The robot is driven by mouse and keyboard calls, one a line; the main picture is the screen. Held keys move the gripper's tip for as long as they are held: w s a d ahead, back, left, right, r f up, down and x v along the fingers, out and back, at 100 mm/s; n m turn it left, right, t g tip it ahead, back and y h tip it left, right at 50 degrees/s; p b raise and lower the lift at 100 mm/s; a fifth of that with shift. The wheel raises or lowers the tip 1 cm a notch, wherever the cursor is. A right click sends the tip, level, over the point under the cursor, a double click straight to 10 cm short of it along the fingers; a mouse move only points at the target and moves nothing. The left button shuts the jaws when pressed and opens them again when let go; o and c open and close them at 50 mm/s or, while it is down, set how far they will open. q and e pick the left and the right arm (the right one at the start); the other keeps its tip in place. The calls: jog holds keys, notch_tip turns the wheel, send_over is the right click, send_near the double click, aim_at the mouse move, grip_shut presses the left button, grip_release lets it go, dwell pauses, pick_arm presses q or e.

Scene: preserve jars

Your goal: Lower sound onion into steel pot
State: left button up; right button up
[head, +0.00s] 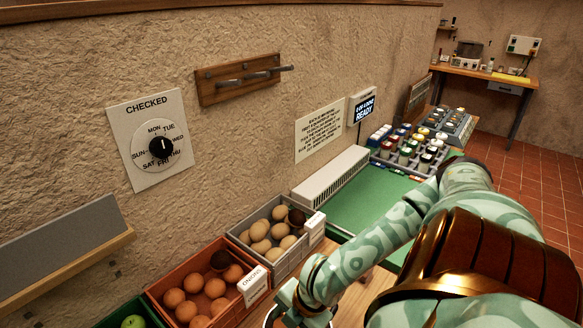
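Several orange-brown onions (197,302) lie in an orange crate (152,298) with a label reading ONIONS, at the bottom left of the head view. One darker round item (221,260) sits at the back of that crate. A mint-patterned arm of mine reaches in from the right, and its wrist end is low in the picture, just right of the onion crate. Its fingers are cut off by the bottom edge, so I cannot see what they hold. A thin curved metallic edge shows beside the wrist; I cannot tell what it is. No steel pot is clearly visible. My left gripper is out of view.
A grey crate (243,224) of pale round produce with one dark piece stands behind the onions. A green crate (138,318) with a green apple is at the bottom left. A green mat (365,195) lies beyond, with jar racks (410,148) behind.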

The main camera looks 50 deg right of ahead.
jog(key=shift+f, duration=0.1)
jog(key=shift+f+b, duration=1.75)
jog(key=shift+f, duration=2.7)
jog(key=shift+f+b, duration=0.85)
jog(key=shift+f, duration=0.85)
jog(key=o, duration=1.1)
jog(key=p+v, duration=0.4)
jog(key=v, duration=1.2)
jog(key=shift+s+d+r, duration=0.1)
jog(key=shift+s+r, duration=0.05)
